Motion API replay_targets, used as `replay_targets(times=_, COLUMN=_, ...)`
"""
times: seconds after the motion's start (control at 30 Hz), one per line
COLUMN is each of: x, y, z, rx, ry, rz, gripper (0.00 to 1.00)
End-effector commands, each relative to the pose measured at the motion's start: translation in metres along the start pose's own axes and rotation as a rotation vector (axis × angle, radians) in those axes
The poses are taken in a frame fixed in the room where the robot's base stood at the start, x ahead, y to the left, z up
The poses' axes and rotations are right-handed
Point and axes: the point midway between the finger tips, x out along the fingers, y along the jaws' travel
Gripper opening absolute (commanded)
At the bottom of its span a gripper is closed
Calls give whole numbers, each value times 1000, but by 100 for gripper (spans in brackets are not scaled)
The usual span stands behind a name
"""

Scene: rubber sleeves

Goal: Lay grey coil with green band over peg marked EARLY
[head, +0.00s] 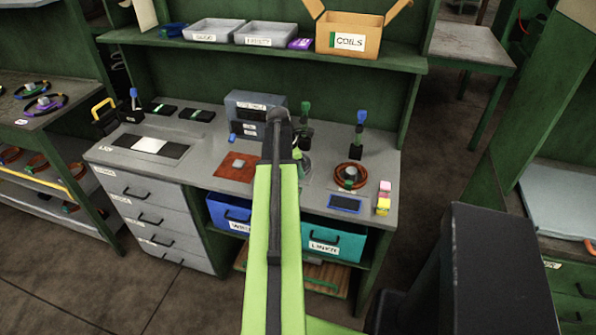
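My arm's lime-green link rises through the middle of the head view to a dark joint over the workbench (222,120). My gripper cannot be made out; the arm hides the area behind it. I cannot pick out a grey coil with a green band for certain. Dark coil (32,89) and purple coil (46,104) lie around short grey pegs on the left shelf. A brown-orange coil (351,177) lies around a peg on the bench's right side. No label reading EARLY is legible. Something greyish beside my arm near the bench middle is partly hidden.
An open cardboard box marked COILS (345,42) and grey trays (213,31) stand on the upper shelf. Green- and blue-topped tools, a blue-framed pad (345,204) and pink and yellow blocks (384,196) crowd the bench's right. Floor is clear at lower left.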

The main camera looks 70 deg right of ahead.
Motion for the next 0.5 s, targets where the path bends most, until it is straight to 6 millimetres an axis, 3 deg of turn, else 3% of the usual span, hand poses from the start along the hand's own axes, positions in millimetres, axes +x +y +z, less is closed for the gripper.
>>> replay_targets(times=0.27, x=-38, y=0, z=3, rx=0, ry=0, rz=0, gripper=26)
replay_targets(times=0.5, x=-93, y=0, z=4, rx=-1, ry=0, rz=0, gripper=26)
